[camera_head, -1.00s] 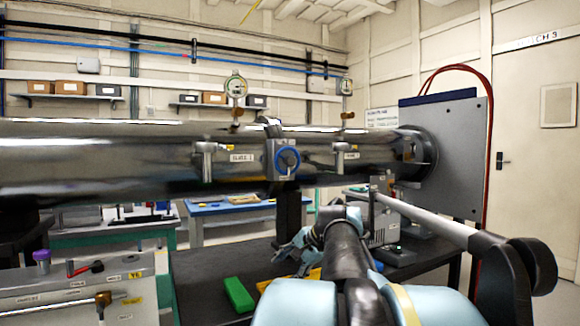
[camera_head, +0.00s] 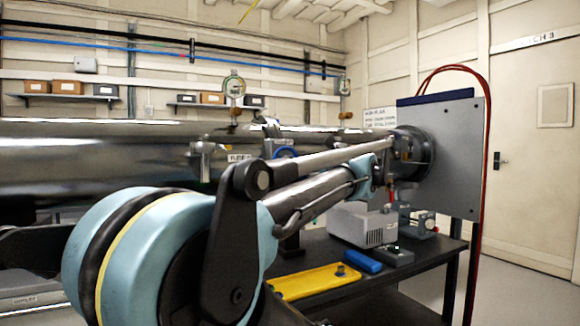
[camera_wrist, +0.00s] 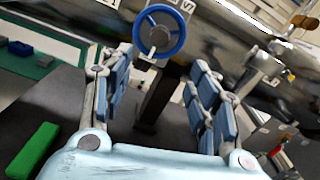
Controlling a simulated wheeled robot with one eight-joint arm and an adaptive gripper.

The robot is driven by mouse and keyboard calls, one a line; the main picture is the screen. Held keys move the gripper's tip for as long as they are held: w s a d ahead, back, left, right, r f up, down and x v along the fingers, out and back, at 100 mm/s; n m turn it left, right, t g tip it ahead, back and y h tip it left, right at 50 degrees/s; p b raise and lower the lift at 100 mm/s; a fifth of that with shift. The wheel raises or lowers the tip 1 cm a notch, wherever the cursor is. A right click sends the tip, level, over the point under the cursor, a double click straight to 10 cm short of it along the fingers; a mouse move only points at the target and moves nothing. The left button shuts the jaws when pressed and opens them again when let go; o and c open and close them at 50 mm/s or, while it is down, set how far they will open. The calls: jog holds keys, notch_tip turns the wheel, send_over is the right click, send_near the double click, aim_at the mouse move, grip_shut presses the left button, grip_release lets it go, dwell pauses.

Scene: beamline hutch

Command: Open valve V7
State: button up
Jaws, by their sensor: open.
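A blue handwheel (camera_wrist: 160,32) with a pale hub sits at the top middle of the wrist view, beside a small tag that seems to read V7. A blue wheel on the steel beam pipe also shows in the head view (camera_head: 285,151), mostly hidden behind my arm. My gripper (camera_wrist: 163,65) is open and empty in the wrist view. Its blue-padded fingers point toward the wheel, which appears beyond the fingertips and between them, apart from both. In the head view I cannot make out the gripper's fingers clearly.
The beam pipe (camera_head: 100,155) crosses the head view. On the dark bench stand a grey box (camera_head: 360,226), a yellow tray (camera_head: 315,281) and a blue block (camera_head: 362,261). A green block (camera_wrist: 33,150) lies at the wrist view's lower left. A metal pipe fitting (camera_wrist: 262,62) is right of the wheel.

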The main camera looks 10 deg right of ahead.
jog(key=shift+x, duration=8.1)
jog(key=shift+f, duration=0.1)
jog(key=c, duration=1.1)
